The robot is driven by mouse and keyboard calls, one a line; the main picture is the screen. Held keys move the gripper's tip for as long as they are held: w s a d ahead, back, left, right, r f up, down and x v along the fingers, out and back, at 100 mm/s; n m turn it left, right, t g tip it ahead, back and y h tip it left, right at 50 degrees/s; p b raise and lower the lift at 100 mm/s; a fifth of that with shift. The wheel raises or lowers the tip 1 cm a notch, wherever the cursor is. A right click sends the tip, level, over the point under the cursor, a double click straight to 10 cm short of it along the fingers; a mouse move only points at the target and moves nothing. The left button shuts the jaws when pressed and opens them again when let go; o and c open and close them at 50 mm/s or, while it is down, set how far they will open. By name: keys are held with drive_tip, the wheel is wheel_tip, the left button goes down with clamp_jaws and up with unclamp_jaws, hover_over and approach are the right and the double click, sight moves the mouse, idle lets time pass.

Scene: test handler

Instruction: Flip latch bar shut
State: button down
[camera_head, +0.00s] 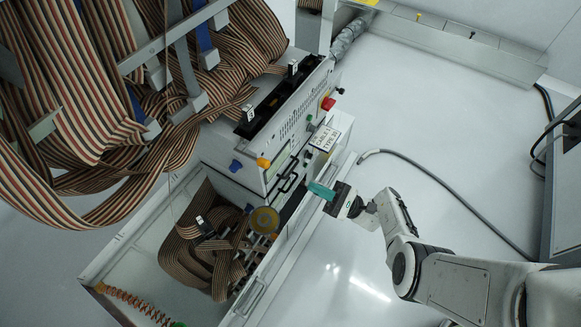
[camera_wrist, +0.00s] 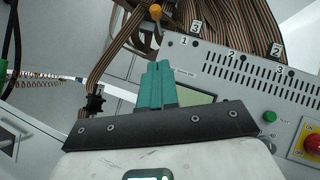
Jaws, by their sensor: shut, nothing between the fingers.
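My gripper (camera_head: 321,190) has teal fingers and is shut and empty. It is in front of the lower front of the grey test handler (camera_head: 240,155). In the wrist view the closed fingers (camera_wrist: 156,82) point up toward the panel and cover part of a greenish display (camera_wrist: 196,97). A black handle-like bar (camera_head: 289,182) sits on the handler's front, just left of the fingertips in the head view. I cannot tell for sure whether it is the latch bar, or whether it is open or shut. I see no clear contact between the fingers and any part.
Striped ribbon cables (camera_head: 60,90) hang at the left. An orange knob (camera_head: 263,162) sticks out of the handler. The floor (camera_head: 430,130) to the right is mostly clear, with a grey hose (camera_head: 440,182).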

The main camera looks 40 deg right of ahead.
drive_tip(key=s+r+p+x, duration=0.2)
drive_tip(key=p+x, duration=0.2)
drive_tip(key=x, duration=0.9)
drive_tip(key=shift+s+a, duration=0.1)
drive_tip(key=shift+a, duration=0.05)
idle(0.4)
drive_tip(key=shift+r+h+p, duration=0.35)
drive_tip(key=shift+h+p, duration=0.05)
drive_tip(key=shift+p, duration=0.6)
